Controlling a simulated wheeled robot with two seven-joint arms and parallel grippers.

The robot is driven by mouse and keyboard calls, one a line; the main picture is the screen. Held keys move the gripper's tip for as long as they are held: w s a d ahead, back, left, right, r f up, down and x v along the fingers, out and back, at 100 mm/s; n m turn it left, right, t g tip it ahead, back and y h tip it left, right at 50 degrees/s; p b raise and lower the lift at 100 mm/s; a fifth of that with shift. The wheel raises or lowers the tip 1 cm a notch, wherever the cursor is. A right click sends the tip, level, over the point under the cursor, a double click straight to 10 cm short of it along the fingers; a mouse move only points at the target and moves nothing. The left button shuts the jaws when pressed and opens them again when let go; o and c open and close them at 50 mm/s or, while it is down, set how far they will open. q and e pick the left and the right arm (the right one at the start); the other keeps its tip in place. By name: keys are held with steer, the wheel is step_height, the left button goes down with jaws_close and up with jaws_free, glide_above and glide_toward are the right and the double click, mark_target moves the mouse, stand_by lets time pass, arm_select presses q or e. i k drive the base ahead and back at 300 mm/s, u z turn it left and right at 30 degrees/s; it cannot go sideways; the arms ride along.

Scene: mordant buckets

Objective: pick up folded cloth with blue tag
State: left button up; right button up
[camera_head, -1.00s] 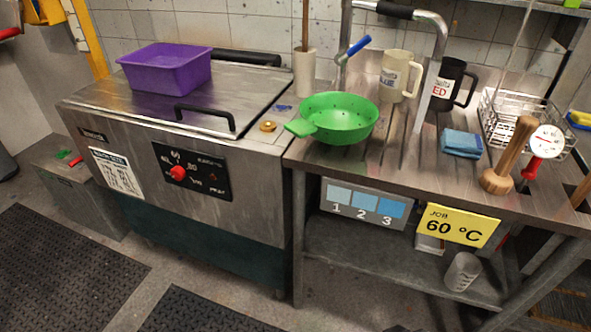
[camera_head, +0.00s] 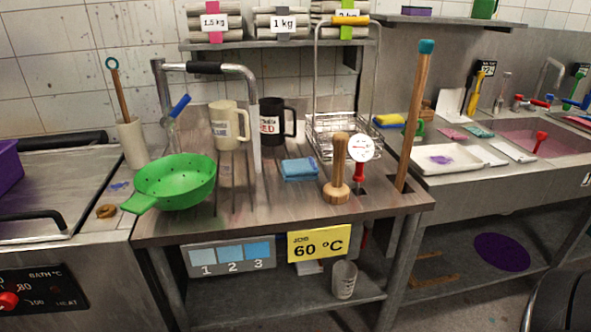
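Folded grey cloth bundles lie on the wall shelf at the top of the head view. One bundle (camera_head: 213,37) has a pink band and a 1.5 kg label, one (camera_head: 283,37) a grey band and a 1 kg label, and one (camera_head: 333,34) a green band with its label partly cut off. I see no blue tag on any of them. A small folded blue cloth (camera_head: 300,169) lies flat on the drainer table; no separate tag shows on it. Neither of my grippers is in view.
Around the blue cloth stand a green colander (camera_head: 175,183), two mugs (camera_head: 228,125), a wire basket (camera_head: 333,136), a wooden masher (camera_head: 337,175) and a dial thermometer (camera_head: 361,149). A wooden pole (camera_head: 413,120) rises at the table's right end. A sink counter is beyond.

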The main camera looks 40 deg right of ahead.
mark_target(304, 169)
steer(key=u, duration=2.8)
steer(key=k, duration=1.3)
steer(key=z, duration=2.05)
